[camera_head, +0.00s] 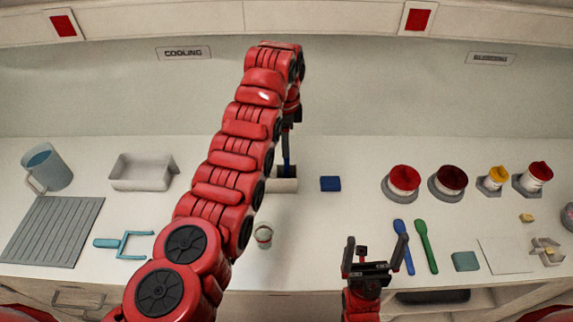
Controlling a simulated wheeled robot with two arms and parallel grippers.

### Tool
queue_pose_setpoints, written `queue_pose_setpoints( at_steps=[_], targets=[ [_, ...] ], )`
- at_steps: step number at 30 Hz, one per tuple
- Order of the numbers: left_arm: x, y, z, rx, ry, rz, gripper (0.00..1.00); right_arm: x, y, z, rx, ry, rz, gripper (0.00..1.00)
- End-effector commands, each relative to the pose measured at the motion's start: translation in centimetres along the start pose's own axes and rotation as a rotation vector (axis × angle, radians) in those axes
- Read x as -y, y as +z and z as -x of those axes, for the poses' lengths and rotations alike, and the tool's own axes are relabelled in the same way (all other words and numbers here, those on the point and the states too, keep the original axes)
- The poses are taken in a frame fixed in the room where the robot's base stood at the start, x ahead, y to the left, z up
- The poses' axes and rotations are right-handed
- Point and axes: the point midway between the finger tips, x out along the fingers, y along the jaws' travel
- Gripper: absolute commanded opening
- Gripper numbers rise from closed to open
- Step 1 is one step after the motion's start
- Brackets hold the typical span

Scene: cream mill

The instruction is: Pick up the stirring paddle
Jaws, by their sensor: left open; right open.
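A blue upright shaft (287,169), which looks like the stirring paddle's handle, stands at a pale block-like holder (286,185) in the middle of the counter. Its lower end is hidden. My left arm reaches far across the counter, and my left gripper (288,148) points down at the shaft, open. I cannot tell whether its fingers touch the shaft. My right gripper (376,246) is open and empty near the front edge. A blue spatula-like tool (402,240) and a green one (426,244) lie just to its right.
A blue block (330,184) lies right of the holder. A small jar (264,236) stands in front. A jug (47,167), a tray (144,172), a ribbed mat (52,230) and a teal forked tool (125,244) are left. Red-topped containers (404,181) stand right.

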Motion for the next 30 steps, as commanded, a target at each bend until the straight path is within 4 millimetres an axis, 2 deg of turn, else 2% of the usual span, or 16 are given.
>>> queue_pose_setpoints(
  at_steps=[5, 11, 13, 18, 25, 30],
  targets=[
    [0.0, -0.1, -0.7, 0.001, 0.002, -0.002, 0.51, -0.1, -0.1, -0.9, 0.000, 0.000, 0.000, 1.00],
    [0.2, -0.3, -3.1, 0.002, 0.005, 0.000, 0.51, -0.2, -0.6, -3.5, 0.000, 0.000, 0.000, 1.00],
    [0.1, -0.3, -4.3, 0.003, 0.008, 0.000, 0.51, -0.2, -0.6, -3.5, 0.000, 0.000, 0.000, 1.00],
    [0.3, -0.3, -5.5, 0.000, 0.002, -0.001, 0.51, -0.2, -0.6, -3.8, 0.000, 0.000, 0.000, 1.00],
    [0.3, -0.3, -5.7, 0.000, 0.001, -0.001, 0.51, -0.2, -0.6, -3.7, 0.000, 0.000, 0.000, 1.00],
    [0.3, -0.3, -5.7, 0.000, 0.000, -0.001, 0.21, -0.2, -0.6, -3.7, 0.000, 0.000, 0.000, 1.00]
  ],
)
